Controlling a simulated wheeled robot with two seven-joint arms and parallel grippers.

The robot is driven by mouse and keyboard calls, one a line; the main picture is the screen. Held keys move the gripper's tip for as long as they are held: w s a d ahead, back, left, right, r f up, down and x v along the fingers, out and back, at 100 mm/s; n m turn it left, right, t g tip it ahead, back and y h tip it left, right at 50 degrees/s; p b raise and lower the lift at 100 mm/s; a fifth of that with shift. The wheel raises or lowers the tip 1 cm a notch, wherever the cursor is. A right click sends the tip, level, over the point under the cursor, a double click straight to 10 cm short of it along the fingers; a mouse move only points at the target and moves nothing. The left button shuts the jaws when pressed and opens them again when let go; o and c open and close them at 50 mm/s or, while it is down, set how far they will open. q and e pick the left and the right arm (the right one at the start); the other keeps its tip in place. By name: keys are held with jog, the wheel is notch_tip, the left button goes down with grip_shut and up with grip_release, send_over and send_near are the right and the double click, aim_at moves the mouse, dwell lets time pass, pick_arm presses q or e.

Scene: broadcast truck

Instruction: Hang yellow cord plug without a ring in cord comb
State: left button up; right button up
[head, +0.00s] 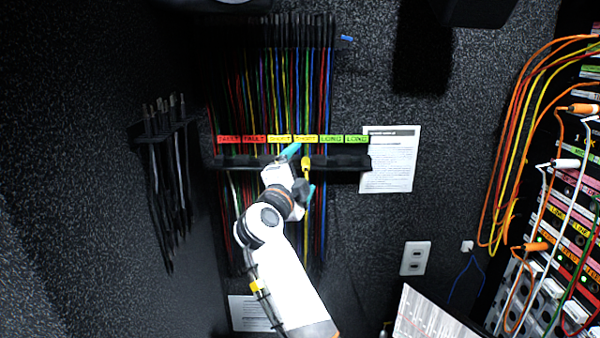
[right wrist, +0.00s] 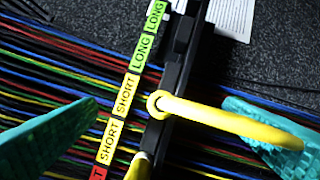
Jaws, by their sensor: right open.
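The black cord comb (head: 340,162) runs across the wall below a row of coloured labels. A yellow cord plug (head: 306,164) is at the comb, below the second yellow SHORT label. In the right wrist view, a thick yellow cord (right wrist: 225,122) curves from a round yellow end at the comb (right wrist: 176,75) towards the right finger. Whether the plug is seated in a slot is unclear. My right gripper (head: 300,172) is open, its teal fingers apart on either side of the yellow piece; it also shows in the right wrist view (right wrist: 160,108). My left gripper is out of view.
Many coloured cords (head: 265,90) hang behind the comb. A smaller rack of dark cords (head: 165,125) is at left. A paper sheet (head: 392,165) is right of the comb. A patch panel (head: 565,210) with orange and white plugs fills the right side.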

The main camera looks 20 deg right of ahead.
jog(key=shift+s, duration=0.15)
jog(key=shift+s+a, duration=0.2)
jog(key=shift+s, duration=0.45)
jog(key=shift+s+a, duration=0.2)
jog(key=shift+s, duration=0.4)
jog(key=s, duration=0.1)
jog(key=s+a, duration=0.1)
jog(key=s, duration=0.3)
jog(key=shift+a+f, duration=0.15)
jog(key=shift+a, duration=0.15)
jog(key=shift+w, duration=0.2)
